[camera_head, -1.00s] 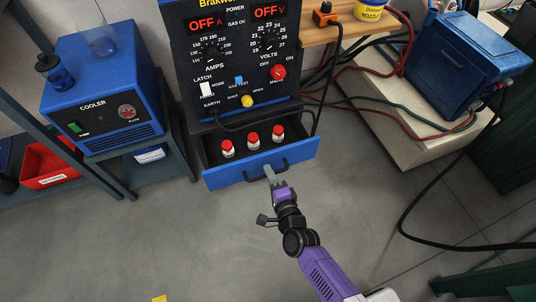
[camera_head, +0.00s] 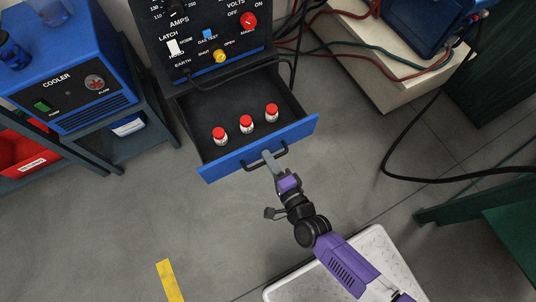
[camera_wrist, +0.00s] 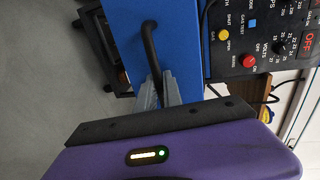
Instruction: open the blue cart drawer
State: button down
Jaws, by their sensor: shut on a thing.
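The blue cart drawer (camera_head: 222,164) stands well out from the dark cart under the welder panel. Its blue front carries a black bar handle (camera_head: 282,150). Inside lie bare dark floor and three white bottles with red caps (camera_head: 246,124). My gripper (camera_head: 270,158) is shut on the handle at the middle of the drawer front. In the wrist view the grey fingers (camera_wrist: 160,92) close around the black handle (camera_wrist: 149,45), against the blue front (camera_wrist: 180,50). The exact contact of the fingertips is partly hidden.
A pale bench (camera_head: 385,80) with hoses stands at right. A black cable (camera_head: 440,178) crosses the floor. Grey floor (camera_head: 120,220) is clear in front.

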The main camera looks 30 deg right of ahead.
jog(key=c, duration=1.5)
grip_release()
jog(key=p+v, duration=0.1)
jog(key=v, duration=0.6)
jog(key=shift+s, duration=0.4)
